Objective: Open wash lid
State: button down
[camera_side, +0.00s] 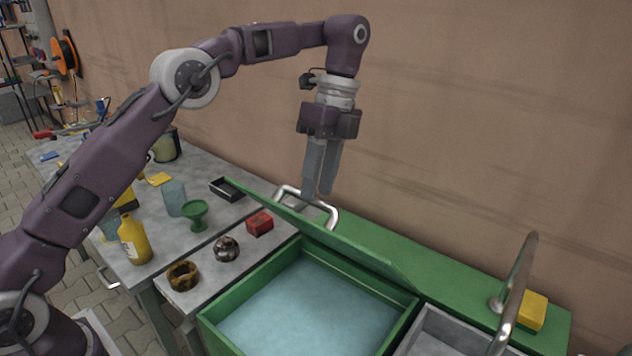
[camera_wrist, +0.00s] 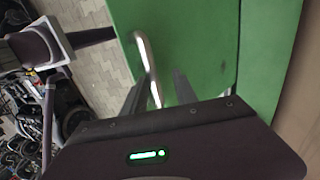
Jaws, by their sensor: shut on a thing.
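The green wash lid (camera_side: 335,249) stands raised and tilted back above the green wash basin (camera_side: 206,330), whose pale blue inside shows. A bent metal handle (camera_side: 334,214) sticks up from the lid. My gripper (camera_side: 318,196) is at the handle with its fingers pointing down, shut on it. In the wrist view the handle (camera_wrist: 146,55) runs between the gripper's fingers (camera_wrist: 158,90), over the green lid (camera_wrist: 185,40). The exact contact of the fingertips is hard to see.
A curved metal tap (camera_side: 518,285) and a yellow sponge (camera_side: 532,310) stand at the right by a grey sink (camera_side: 445,335). A red block (camera_side: 259,223), green cup (camera_side: 196,214) and yellow bottle (camera_side: 134,240) stand on the grey bench at the left. The wall is close behind.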

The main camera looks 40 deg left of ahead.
jog(key=shift+w+a+f+t, duration=0.15)
jog(key=shift+w+f, duration=0.15)
jog(key=shift+w, duration=0.1)
jog(key=shift+w+a+f+t, duration=0.1)
jog(key=shift+w+f+t, duration=0.05)
jog(key=shift+w+f, duration=0.2)
jog(key=c, duration=1.3)
grip_release()
jog(key=shift+w, duration=0.1)
